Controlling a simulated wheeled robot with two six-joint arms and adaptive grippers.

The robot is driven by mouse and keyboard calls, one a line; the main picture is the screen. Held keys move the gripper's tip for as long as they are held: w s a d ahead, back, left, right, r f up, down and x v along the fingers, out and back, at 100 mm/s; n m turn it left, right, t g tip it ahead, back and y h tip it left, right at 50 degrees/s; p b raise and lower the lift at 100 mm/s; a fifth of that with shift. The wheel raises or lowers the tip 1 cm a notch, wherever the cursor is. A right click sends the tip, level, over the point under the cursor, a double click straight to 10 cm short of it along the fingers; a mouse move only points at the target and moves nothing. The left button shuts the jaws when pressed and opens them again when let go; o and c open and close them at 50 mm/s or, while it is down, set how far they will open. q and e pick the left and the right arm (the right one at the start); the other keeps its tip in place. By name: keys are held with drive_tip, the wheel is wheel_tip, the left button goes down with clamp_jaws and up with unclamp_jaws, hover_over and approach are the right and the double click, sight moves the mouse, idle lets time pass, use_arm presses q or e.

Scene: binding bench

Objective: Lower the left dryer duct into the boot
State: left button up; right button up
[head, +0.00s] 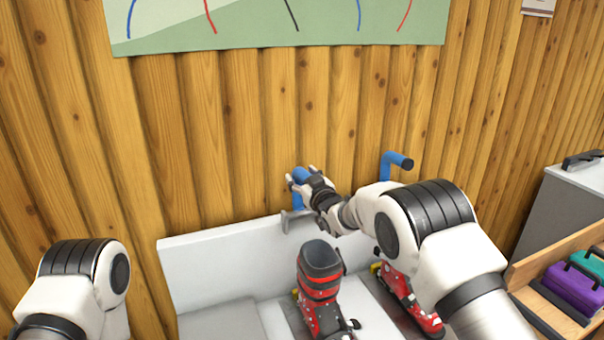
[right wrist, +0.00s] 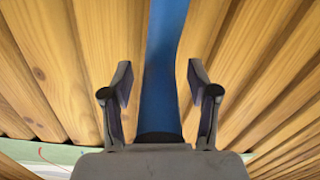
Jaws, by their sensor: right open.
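The left dryer duct (head: 297,200) is a blue tube standing up behind the white bench back, in front of the log wall. My right gripper (head: 303,179) is at its upper part. In the right wrist view the blue duct (right wrist: 162,60) runs between the spread fingers of this gripper (right wrist: 160,78), with a gap on each side. The duct's dark end lies close to the gripper's palm. The left boot (head: 319,278), red and black, stands upright below and in front of the duct. My left gripper is outside the view; only its arm shows.
A second blue duct (head: 386,168) with a black end stands to the right. A second red boot (head: 408,301) is partly behind my right arm. The white bench back (head: 225,255) runs below the ducts. A wooden box (head: 530,268) with purple and teal cases stands at right.

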drive_tip(key=shift+s+d+r, duration=0.1)
drive_tip(key=shift+s+r, duration=0.2)
drive_tip(key=shift+r, duration=0.05)
drive_tip(key=shift+s+r, duration=0.15)
drive_tip(key=shift+s, duration=0.05)
drive_tip(key=shift+c, duration=0.7)
drive_tip(key=shift+w, duration=0.1)
clamp_jaws()
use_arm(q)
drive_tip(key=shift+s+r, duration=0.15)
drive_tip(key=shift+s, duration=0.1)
use_arm(e)
drive_tip(key=shift+f, duration=0.2)
